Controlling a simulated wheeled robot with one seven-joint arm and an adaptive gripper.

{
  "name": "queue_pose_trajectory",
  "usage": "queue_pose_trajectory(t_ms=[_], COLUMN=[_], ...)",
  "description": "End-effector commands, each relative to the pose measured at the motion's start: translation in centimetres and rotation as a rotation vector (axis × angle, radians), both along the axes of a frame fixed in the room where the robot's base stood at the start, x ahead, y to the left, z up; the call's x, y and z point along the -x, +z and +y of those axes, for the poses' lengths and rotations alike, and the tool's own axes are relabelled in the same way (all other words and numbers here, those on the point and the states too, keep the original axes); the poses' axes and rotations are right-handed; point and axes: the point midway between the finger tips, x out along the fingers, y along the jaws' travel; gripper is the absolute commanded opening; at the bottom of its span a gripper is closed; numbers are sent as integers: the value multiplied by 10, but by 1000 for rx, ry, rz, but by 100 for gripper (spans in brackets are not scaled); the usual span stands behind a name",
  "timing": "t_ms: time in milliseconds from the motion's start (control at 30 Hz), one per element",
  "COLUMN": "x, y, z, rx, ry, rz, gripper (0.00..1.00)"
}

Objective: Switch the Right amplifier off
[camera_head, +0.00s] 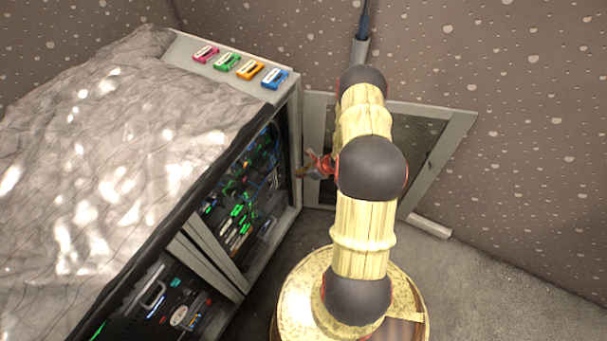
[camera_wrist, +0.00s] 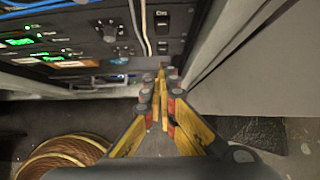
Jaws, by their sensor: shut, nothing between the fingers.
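The equipment rack (camera_head: 298,185) stands left of my arm in the head view, its front full of lit gear. In the wrist view, a dark panel (camera_wrist: 178,22) fills the top. It carries two small dark switches with white marks, an upper one (camera_wrist: 162,21) and a lower one (camera_wrist: 162,47). I cannot read which belongs to the Right amplifier, or tell their positions. My gripper (camera_wrist: 161,70) is shut and empty, its yellow fingertips just below the lower switch in the picture; contact is unclear. In the head view my gripper (camera_head: 302,172) is beside the rack's right front edge.
Knobs (camera_wrist: 110,32), green displays (camera_wrist: 20,42) and cables lie left of the switches. A pale rack post (camera_wrist: 205,45) runs close on the right. In the head view, a crumpled sheet (camera_head: 100,150) and several coloured cassettes (camera_head: 250,69) lie on top.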

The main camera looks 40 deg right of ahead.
Motion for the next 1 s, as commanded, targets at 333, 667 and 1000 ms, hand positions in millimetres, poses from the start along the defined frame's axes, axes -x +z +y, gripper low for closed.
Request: queue_pose_trajectory(t_ms=[333, 667, 1000], x=[-45, -64, -64], y=[-39, -40, -41], z=[14, 20, 19], rx=[2, 0, -1], ry=[3, 2, 1], rz=[-1, 0, -6], gripper=[0, 0, 0])
